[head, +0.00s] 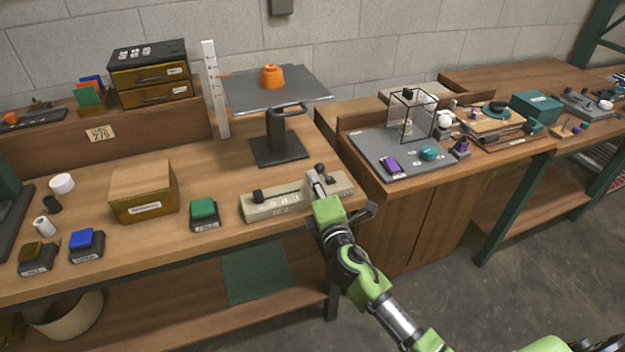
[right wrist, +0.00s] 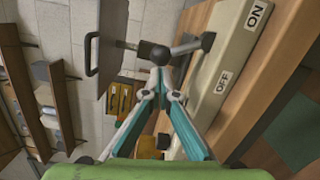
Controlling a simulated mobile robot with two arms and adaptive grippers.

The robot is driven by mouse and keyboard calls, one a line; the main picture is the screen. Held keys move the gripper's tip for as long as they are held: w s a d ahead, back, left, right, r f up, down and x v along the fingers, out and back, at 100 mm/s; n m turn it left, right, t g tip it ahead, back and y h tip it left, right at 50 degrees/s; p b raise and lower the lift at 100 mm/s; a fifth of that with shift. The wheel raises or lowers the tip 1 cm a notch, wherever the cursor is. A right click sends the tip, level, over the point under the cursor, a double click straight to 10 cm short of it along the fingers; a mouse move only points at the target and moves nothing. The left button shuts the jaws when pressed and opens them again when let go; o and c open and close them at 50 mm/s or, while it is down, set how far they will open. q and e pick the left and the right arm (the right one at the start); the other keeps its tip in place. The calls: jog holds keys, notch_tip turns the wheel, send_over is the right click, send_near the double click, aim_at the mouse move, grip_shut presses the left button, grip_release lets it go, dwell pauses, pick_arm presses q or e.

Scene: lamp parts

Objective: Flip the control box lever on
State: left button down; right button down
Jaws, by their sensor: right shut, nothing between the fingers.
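The control box (head: 285,207) is a long, low cream box near the table's front edge. My right gripper (head: 316,182) is over the box's right end, beside the lever. Its closed fingertips (right wrist: 160,80) are empty and very close to the knob; I cannot tell if they touch. The fingers partly hide the box in the head view. My left gripper is out of view.
A black stand (head: 278,148) with a handle and a grey plate is behind the box. A green button block (head: 204,212) and a wooden box (head: 143,192) lie to the left. A grey board (head: 375,155) with parts is on the right-hand table.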

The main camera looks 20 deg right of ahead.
aim_at(322, 171)
jog(key=shift+d+r+m, duration=0.25)
jog(key=shift+r+m, duration=0.1)
jog(key=shift+m, duration=0.15)
jog(key=shift+d+r+m+p, duration=0.45)
jog(key=shift+m+p, duration=0.2)
jog(key=shift+m, duration=0.1)
jog(key=shift+d+r+m+p, duration=0.4)
jog(key=shift+m+p, duration=0.2)
jog(key=shift+m, duration=0.15)
jog(key=shift+d+r+m+g+p, duration=0.25)
jog(key=shift+d+m+p, duration=0.35)
jog(key=shift+m, duration=0.3)
jog(key=shift+d+r+m+p, duration=0.1)
jog(key=shift+d+m+p, duration=0.5)
jog(key=shift+m, duration=0.3)
jog(key=shift+d+m+g+p, duration=0.25)
jog(key=shift+d+m+p, duration=0.35)
jog(key=shift+d+m, duration=0.3)
jog(key=shift+w+d+m, duration=0.1)
jog(key=shift+d+m, duration=0.15)
jog(key=shift+m, duration=0.35)
jog(key=shift+d+p, duration=0.35)
jog(key=shift+f, duration=0.2)
jog(key=shift+r, duration=0.1)
